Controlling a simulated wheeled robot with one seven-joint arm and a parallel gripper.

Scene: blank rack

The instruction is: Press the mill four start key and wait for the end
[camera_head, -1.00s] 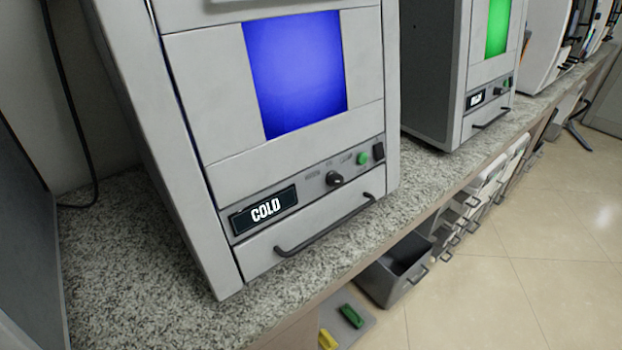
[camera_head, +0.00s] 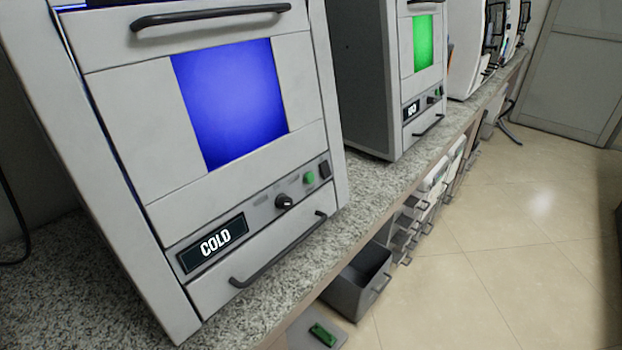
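A large grey mill or furnace-like machine (camera_head: 130,140) stands on the counter at the left, with a blue lit window (camera_head: 230,103). A dark knob (camera_head: 284,202), a green round key (camera_head: 310,178) and a black switch (camera_head: 324,170) sit to the right of the display. A second machine (camera_head: 366,85) with a green lit window (camera_head: 423,43) stands farther right; its small display is too small to read surely. I cannot tell which machine is mill four. My gripper is not in view.
The speckled counter (camera_head: 372,190) runs from the lower left to the upper right. Below it, a grey drawer (camera_head: 352,287) stands open and a green block (camera_head: 322,334) lies on a grey surface. White machines (camera_head: 470,50) stand farther back. The tiled floor (camera_head: 480,270) at right is clear.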

